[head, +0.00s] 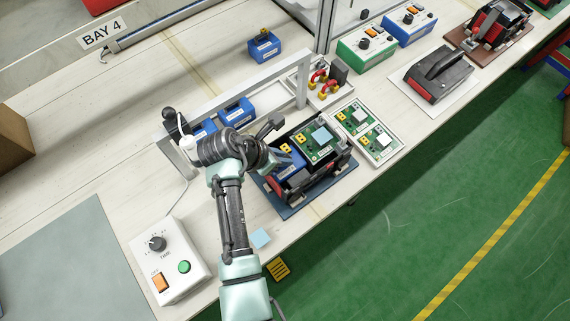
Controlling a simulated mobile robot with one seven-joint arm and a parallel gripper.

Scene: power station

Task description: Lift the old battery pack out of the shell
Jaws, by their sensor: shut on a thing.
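The shell (330,186) is an open black case with a green circuit board (322,140) at its right part. It lies on a dark blue mat (289,212) near the bench's front edge. My gripper (284,160) is at the shell's left part, shut on the blue battery pack (293,172). My wrist and the gripper cover part of the pack. I cannot tell from this view whether the pack is inside the shell or raised above it.
A grey metal frame (236,93) stands behind, with blue packs (237,112) under it. A tray of green boards (378,141) is right of the shell. A control box (170,262) stands front left. Another blue pack (264,47) sits farther back.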

